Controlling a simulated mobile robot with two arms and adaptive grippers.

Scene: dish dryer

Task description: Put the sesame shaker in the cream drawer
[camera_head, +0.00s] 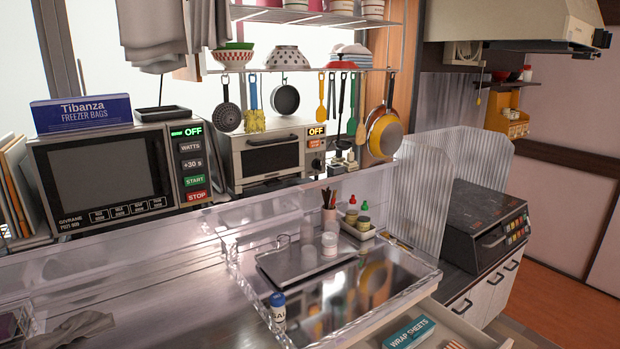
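I cannot single out the sesame shaker by a readable label. A small shaker with a blue cap (278,310) stands upright at the front left of the shiny counter tray; its partly readable label seems to begin "SAL". A white lidded jar (329,245) stands near the middle of the counter. A small caddy (357,232) behind it holds bottles with red and green caps. A cream drawer (466,331) is pulled open at the bottom right, with a teal wrap sheets box (410,333) inside. Neither of my grippers is in view.
A microwave (115,172) and a toaster oven (272,152) stand at the back. Utensils and pans hang from a rack above. Clear ribbed panels (420,185) flank a dark stove (486,228). A grey cloth (72,328) lies at the front left.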

